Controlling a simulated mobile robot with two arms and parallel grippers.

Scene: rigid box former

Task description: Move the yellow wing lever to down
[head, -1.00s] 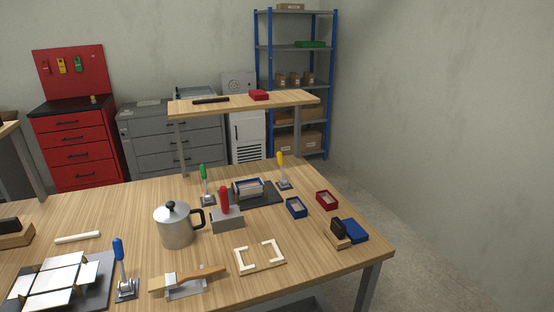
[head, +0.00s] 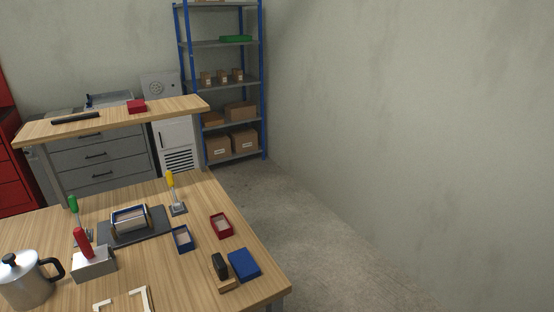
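The yellow wing lever (head: 171,182) stands near the far right edge of the wooden table. Its yellow handle points up, and its small grey base (head: 178,209) sits on the table top. It is just right of the dark plate of the box former (head: 131,222), which holds a blue-edged, box-like piece. A green-handled lever (head: 74,208) stands on the left side of the former. Neither of my grippers shows in the head view.
On the table (head: 212,276) are a red box (head: 221,226), a blue box (head: 182,239), a blue lid (head: 244,264), a red-handled block (head: 93,262) and a metal pot (head: 25,283). Open floor (head: 310,255) lies right of the table. A blue shelf rack (head: 221,95) stands behind.

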